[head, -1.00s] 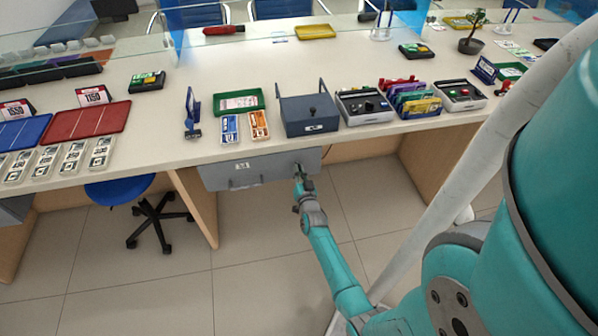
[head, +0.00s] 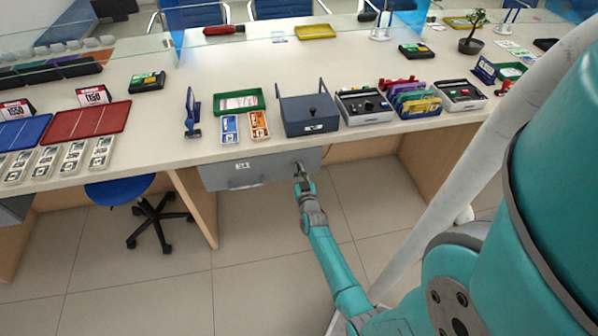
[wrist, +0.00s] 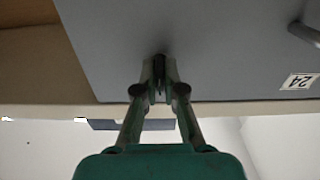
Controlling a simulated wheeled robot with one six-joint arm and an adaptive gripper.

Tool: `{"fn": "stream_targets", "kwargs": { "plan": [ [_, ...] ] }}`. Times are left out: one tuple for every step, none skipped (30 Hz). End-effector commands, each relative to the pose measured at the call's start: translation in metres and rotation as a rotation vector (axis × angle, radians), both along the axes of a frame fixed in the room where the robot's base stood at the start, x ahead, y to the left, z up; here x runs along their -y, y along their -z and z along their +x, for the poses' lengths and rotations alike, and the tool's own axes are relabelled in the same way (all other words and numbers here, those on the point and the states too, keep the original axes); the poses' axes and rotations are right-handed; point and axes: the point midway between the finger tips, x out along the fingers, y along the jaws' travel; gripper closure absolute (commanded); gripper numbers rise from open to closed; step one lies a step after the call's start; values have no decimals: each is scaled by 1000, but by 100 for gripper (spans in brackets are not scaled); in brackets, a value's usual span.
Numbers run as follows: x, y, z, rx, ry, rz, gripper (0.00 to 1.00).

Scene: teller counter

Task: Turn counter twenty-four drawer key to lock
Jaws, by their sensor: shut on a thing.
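The grey drawer (head: 228,172) is shut under the counter, with a pale number label (head: 242,166) and a handle on its front. In the wrist view the drawer front (wrist: 200,40) fills the top, and its label (wrist: 299,81) reads 24, upside down. My gripper (head: 300,172) is at the right end of the drawer front. In the wrist view my gripper (wrist: 159,75) is shut on the small dark key (wrist: 160,68) at the drawer face. The fingers hide most of the key, so its turn angle is hard to tell.
The counter top (head: 200,150) overhangs the drawer. A dark blue box (head: 309,115) stands on it above my gripper. A wooden side panel (head: 195,205) and a blue stool (head: 120,190) are to the left. The floor below the drawer is open.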

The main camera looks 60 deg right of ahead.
Motion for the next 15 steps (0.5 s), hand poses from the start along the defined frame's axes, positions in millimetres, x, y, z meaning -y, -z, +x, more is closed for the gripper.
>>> {"fn": "stream_targets", "kwargs": {
  "plan": [
    [-1, 2, 0, -3, -1, 1, 100],
    [-1, 2, 0, -3, -1, 1, 100],
    [-1, 2, 0, -3, -1, 1, 100],
    [-1, 2, 0, -3, -1, 1, 100],
    [-1, 2, 0, -3, -1, 1, 100],
    [-1, 2, 0, -3, -1, 2, 82],
    [-1, 2, 0, -3, -1, 2, 74],
    [-1, 1, 0, -3, -1, 2, 67],
    [-1, 1, 0, -2, -1, 1, 67],
    [0, 1, 0, -2, -1, 1, 67],
    [0, 1, 0, -1, -1, 2, 67],
    [0, 1, 0, -1, -1, 2, 67],
    [0, 1, 0, -1, -1, 2, 67],
    [0, 1, 0, -1, 0, 2, 67],
    [0, 1, 0, -1, 0, 1, 67]
  ]
}}
